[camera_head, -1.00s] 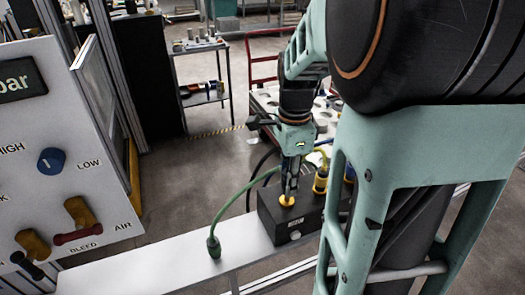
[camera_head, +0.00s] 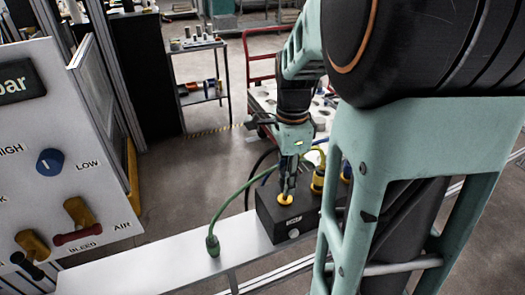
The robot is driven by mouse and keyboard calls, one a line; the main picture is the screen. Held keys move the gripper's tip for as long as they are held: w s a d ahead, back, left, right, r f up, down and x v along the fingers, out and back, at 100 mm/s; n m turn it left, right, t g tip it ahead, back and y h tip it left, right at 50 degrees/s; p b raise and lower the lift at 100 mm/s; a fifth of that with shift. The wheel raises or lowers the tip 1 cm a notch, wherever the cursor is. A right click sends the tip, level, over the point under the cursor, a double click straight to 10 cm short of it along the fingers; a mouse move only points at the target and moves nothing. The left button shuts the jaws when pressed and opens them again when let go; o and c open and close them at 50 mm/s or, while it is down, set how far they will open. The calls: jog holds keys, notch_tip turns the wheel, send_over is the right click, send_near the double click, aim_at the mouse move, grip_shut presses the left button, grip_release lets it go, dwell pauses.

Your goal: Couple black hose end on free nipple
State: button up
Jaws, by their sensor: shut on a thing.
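My gripper (camera_head: 288,190) points down over the left end of a dark block (camera_head: 289,218) on the rail. It is shut on a dark piece that looks like the black hose end, though fingers and piece are hard to tell apart. Its tips are just above a yellow round collar (camera_head: 285,199) on the block, which looks like the nipple's base. I cannot tell whether the hose end is seated on it. A black hose (camera_head: 248,185) loops behind the block, and its path to my gripper is hidden. A yellow-collared coupling (camera_head: 318,181) stands right of my gripper.
A control panel (camera_head: 60,125) with knobs stands at the left. A blue hose shows behind the block. My arm hides the block's right side.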

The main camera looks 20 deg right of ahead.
jog(key=shift+f+b, duration=1)
jog(key=shift+f, duration=0.6)
jog(key=o, duration=1.2)
jog(key=shift+c, duration=0.2)
notch_tip(320, 180, up, 12)
jog(key=shift+r, duration=0.1)
jog(key=shift+s, duration=0.1)
